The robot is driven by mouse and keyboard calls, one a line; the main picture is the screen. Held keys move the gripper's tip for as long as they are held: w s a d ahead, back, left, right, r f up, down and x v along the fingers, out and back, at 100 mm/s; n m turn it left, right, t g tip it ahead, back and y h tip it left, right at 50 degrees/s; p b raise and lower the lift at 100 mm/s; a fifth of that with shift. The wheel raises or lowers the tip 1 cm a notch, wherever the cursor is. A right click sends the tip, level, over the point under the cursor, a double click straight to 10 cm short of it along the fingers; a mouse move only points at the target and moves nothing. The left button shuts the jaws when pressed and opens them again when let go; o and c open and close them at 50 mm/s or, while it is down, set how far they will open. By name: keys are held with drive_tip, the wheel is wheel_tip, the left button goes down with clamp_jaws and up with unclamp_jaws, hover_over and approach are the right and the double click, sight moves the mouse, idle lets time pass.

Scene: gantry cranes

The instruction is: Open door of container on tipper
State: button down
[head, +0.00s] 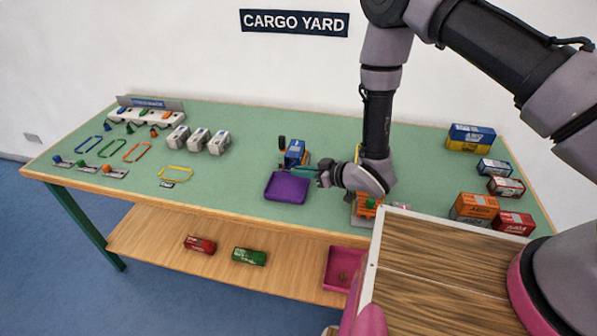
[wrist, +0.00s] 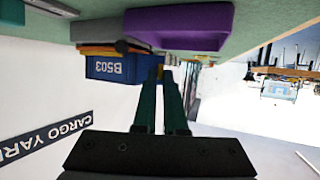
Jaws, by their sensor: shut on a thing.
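The blue container (head: 296,150), marked B503, sits on the tipper near the middle of the table. It also shows upside down in the wrist view (wrist: 112,68), with the tipper's grey and orange bed (wrist: 100,48) against it. My gripper (head: 316,172) is at the container's end, beside the purple tray. In the wrist view my fingers (wrist: 168,80) are close together at the container's right edge, shut on what appears to be its door. The door itself is mostly hidden by the fingers, and I cannot tell how far it stands open.
The purple tray (head: 287,188) lies just in front of the tipper. Grey blocks (head: 197,139) and colored frames lie to the left. Boxes (head: 474,207) stand at the right. A wooden panel (head: 440,262) is close in front. The table between the grey blocks and the tipper is clear.

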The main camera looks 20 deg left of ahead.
drive_tip(key=shift+w+d+f+n+g, duration=0.1)
drive_tip(key=shift+w+d+n+g, duration=0.2)
drive_tip(key=shift+n+g, duration=0.6)
drive_tip(key=shift+w+d+n+g, duration=0.2)
drive_tip(key=shift+d+n+g, duration=0.1)
drive_tip(key=shift+n+g, duration=0.55)
drive_tip(key=shift+g, duration=0.25)
drive_tip(key=c, duration=1)
unclamp_jaws()
drive_tip(key=shift+o, duration=0.2)
drive_tip(key=shift+d, duration=0.1)
drive_tip(key=v, duration=1)
drive_tip(key=shift+d, duration=0.35)
